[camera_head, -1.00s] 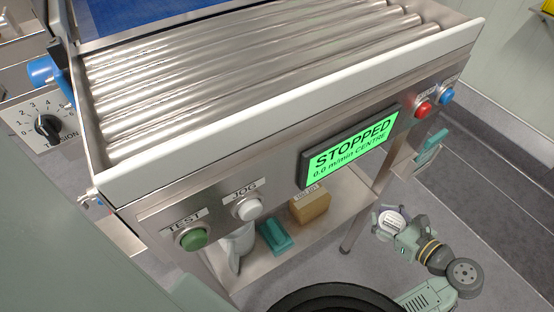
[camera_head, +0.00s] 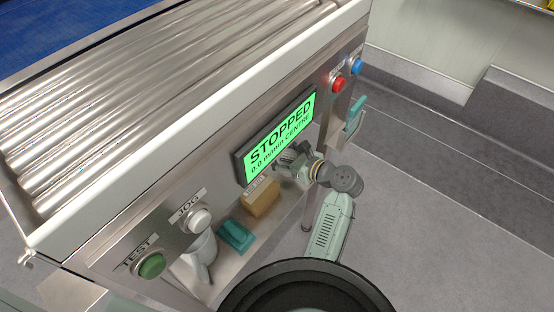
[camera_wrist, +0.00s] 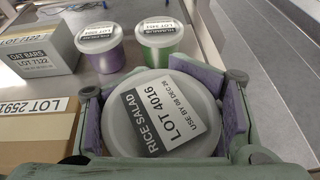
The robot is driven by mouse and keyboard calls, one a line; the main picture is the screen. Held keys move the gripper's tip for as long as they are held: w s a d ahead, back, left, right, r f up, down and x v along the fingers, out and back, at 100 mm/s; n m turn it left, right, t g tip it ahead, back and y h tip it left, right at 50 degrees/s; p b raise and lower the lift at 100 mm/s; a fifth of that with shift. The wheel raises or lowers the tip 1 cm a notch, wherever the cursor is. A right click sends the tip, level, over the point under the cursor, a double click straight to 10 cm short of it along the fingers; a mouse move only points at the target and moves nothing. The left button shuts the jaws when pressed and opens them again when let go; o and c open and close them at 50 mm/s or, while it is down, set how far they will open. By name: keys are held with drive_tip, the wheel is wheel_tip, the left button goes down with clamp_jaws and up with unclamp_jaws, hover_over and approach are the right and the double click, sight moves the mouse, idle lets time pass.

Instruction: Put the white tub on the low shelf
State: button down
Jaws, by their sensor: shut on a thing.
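The white tub (camera_wrist: 165,115), labelled RICE SALAD LOT 4016, sits between the two purple-padded fingers of my gripper (camera_wrist: 165,110) in the wrist view, lid facing the camera. In the head view my gripper (camera_head: 288,160) is at the shelf's right end, just below the display panel; the tub cannot be made out there. Whether the tub's base touches the shelf is hidden.
On the shelf are a cardboard box (camera_head: 261,198), a teal object (camera_head: 236,236) and a white scoop-like object (camera_head: 200,258). The wrist view shows an OAT BARS box (camera_wrist: 40,45), a purple tub (camera_wrist: 100,48) and a green tub (camera_wrist: 160,45) beyond, with bare surface between.

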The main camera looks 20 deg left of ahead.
drive_tip(key=shift+w+a, duration=0.1)
drive_tip(key=shift+a, duration=0.15)
drive_tip(key=shift+f, duration=1.75)
drive_tip(key=shift+f, duration=0.15)
drive_tip(key=c, duration=0.6)
unclamp_jaws()
drive_tip(key=shift+o, duration=0.2)
drive_tip(key=shift+d, duration=0.2)
drive_tip(key=v, duration=1.1)
drive_tip(key=shift+d+r, duration=0.25)
drive_tip(key=shift+r, duration=0.1)
